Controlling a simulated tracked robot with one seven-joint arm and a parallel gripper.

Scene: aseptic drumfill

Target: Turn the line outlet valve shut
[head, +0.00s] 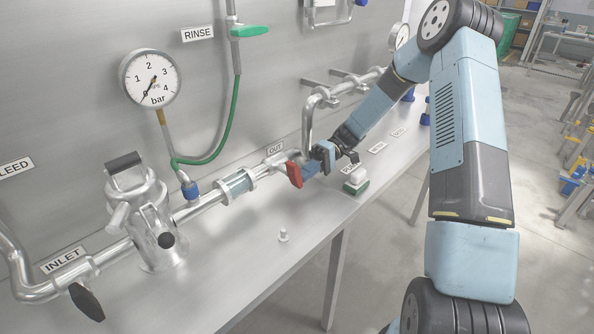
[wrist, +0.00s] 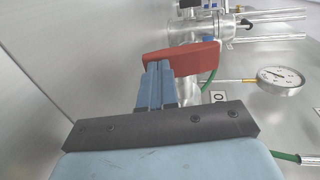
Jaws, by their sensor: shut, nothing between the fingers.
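The line outlet valve has a red handle (head: 294,174) on the steel pipe, just below the OUT label (head: 275,148). In the wrist view the red handle (wrist: 182,59) spans the area just beyond my fingertips, sloping slightly up to the right. My gripper (head: 311,169) is at the right side of the handle. In the wrist view its blue fingers (wrist: 158,78) are together, with nothing between them, and their tips reach the handle's near edge. I cannot tell whether they touch it. The valve body is mostly hidden behind the handle and gripper.
A sight glass (head: 237,184) and a steel filter housing (head: 145,217) sit on the line to the left. A black inlet handle (head: 87,302) is at the lower left. A pressure gauge (head: 151,77) and green hose (head: 231,120) are above. A small green-and-white item (head: 356,182) stands right of my gripper.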

